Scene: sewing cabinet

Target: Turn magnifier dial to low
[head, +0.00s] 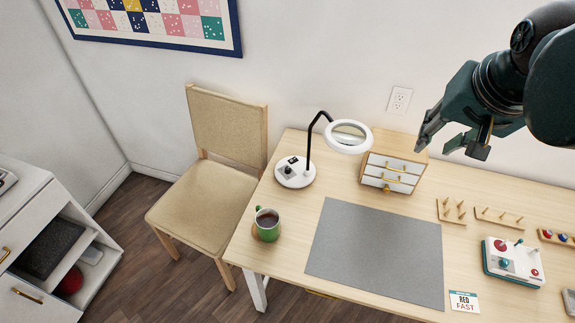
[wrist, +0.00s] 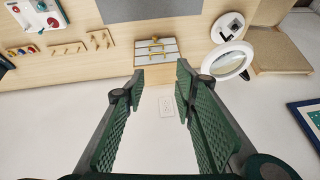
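The magnifier lamp (head: 347,137) stands at the back left of the table, with a white ring lens on a black bent arm. Its round white base (head: 295,173) carries a small grey dial (head: 288,171) and a black mark or label beside it; the dial's setting is too small to read. In the wrist view the lens ring (wrist: 227,60) and base (wrist: 228,27) show at the upper right. My gripper (head: 452,148) is open and empty, high above the back of the table, to the right of the lamp. In the wrist view its fingers (wrist: 158,78) are spread wide.
A small drawer cabinet (head: 393,172) stands right of the lamp. A green mug (head: 267,224) sits at the table's left front, near the lamp base. A grey mat (head: 375,250) lies in the middle. Peg racks (head: 500,217) and a control box (head: 513,264) are at right.

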